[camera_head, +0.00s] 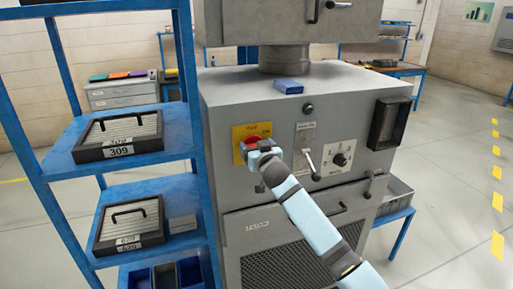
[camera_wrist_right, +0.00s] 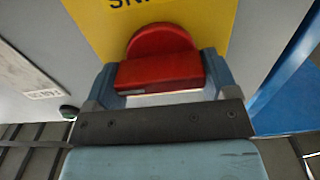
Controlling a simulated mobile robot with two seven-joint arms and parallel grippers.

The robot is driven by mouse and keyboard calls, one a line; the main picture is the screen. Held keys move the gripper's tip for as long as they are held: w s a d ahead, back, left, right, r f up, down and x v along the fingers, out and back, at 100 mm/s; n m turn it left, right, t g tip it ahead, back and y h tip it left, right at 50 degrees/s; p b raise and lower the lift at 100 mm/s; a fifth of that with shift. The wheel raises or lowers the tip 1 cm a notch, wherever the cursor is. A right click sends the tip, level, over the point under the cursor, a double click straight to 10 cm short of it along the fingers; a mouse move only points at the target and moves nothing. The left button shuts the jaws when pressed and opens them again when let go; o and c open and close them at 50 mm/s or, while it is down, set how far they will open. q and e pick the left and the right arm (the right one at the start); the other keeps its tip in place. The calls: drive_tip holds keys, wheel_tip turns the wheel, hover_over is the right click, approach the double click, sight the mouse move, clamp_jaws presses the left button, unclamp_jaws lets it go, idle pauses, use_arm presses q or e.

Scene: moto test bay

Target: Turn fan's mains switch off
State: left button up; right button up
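The fan's mains switch is a red rotary knob (camera_head: 253,139) on a yellow plate (camera_head: 239,131), on the front of the grey machine (camera_head: 225,165). My right gripper (camera_head: 258,150) is at the knob and covers part of it. In the right wrist view the red knob (camera_wrist_right: 161,42) has a raised grip bar lying across the picture. The fingers of the right gripper (camera_wrist_right: 160,72) stand at both ends of this bar and appear to touch it. My left gripper is not in view.
Right of the knob are a lever switch (camera_head: 308,160), a black rotary dial (camera_head: 340,159) and a dark-framed window (camera_head: 388,123). A green button (camera_head: 308,107) is above. A blue shelf (camera_head: 170,133) with framed panels stands close on the left. Open floor (camera_head: 455,190) lies right.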

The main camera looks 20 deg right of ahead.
drive_tip(key=shift+n, duration=0.3)
drive_tip(key=n+p, duration=0.1)
drive_tip(key=n, duration=0.2)
drive_tip(key=shift+r+n+p, duration=0.15)
drive_tip(key=shift+n+p, duration=0.15)
drive_tip(key=shift+p, duration=0.05)
drive_tip(key=n+p, duration=0.1)
drive_tip(key=n, duration=0.3)
drive_tip(key=shift+a, duration=0.15)
drive_tip(key=n+p, duration=0.2)
drive_tip(key=n, duration=0.3)
drive_tip(key=shift+a+n, duration=0.1)
drive_tip(key=shift+n, duration=0.3)
drive_tip(key=shift+a+f+n+p, duration=0.15)
drive_tip(key=shift+n+p, duration=0.55)
drive_tip(key=shift+n, duration=1.2)
drive_tip(key=shift+f, duration=0.1)
drive_tip(key=o, duration=0.8)
